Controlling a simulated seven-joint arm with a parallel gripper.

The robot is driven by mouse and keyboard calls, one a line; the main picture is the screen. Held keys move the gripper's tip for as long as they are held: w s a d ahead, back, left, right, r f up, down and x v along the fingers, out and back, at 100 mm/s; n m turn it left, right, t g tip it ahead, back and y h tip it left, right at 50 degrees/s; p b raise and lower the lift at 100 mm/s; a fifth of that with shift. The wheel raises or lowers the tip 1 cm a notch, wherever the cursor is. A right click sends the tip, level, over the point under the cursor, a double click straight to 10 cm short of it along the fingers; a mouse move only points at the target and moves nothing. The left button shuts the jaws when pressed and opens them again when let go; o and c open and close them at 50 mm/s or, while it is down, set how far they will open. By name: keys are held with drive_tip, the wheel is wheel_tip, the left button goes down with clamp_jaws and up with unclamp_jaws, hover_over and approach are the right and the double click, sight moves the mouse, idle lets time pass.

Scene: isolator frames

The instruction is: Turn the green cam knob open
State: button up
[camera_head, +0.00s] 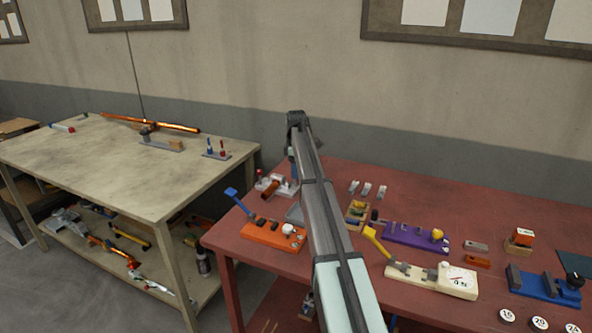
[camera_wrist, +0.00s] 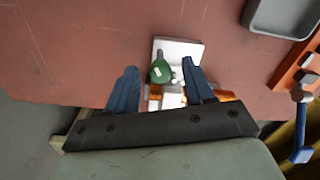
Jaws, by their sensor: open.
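The green cam knob (camera_wrist: 160,71) shows in the wrist view, on a white plate (camera_wrist: 189,48) near the edge of the red table. It is rounded, with a narrower end toward the top of the picture and a small pale mark. My gripper (camera_wrist: 158,68) is open. Its two blue fingers stand apart, one on each side of the knob in the picture. I cannot tell whether either finger touches it. The lower part of the fixture, with white and orange pieces, is partly hidden by the gripper. I cannot make out the green knob in the head view, where my arm covers part of the table.
An orange fixture (camera_head: 272,234) with a blue lever stands near the table's left front. A grey tray (camera_wrist: 252,25) lies near the knob. A purple fixture (camera_head: 405,236) and a cream fixture (camera_head: 455,282) stand to the right. A beige workbench (camera_head: 110,165) is at the left.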

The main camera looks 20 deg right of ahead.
drive_tip(key=shift+c, duration=0.5)
clamp_jaws()
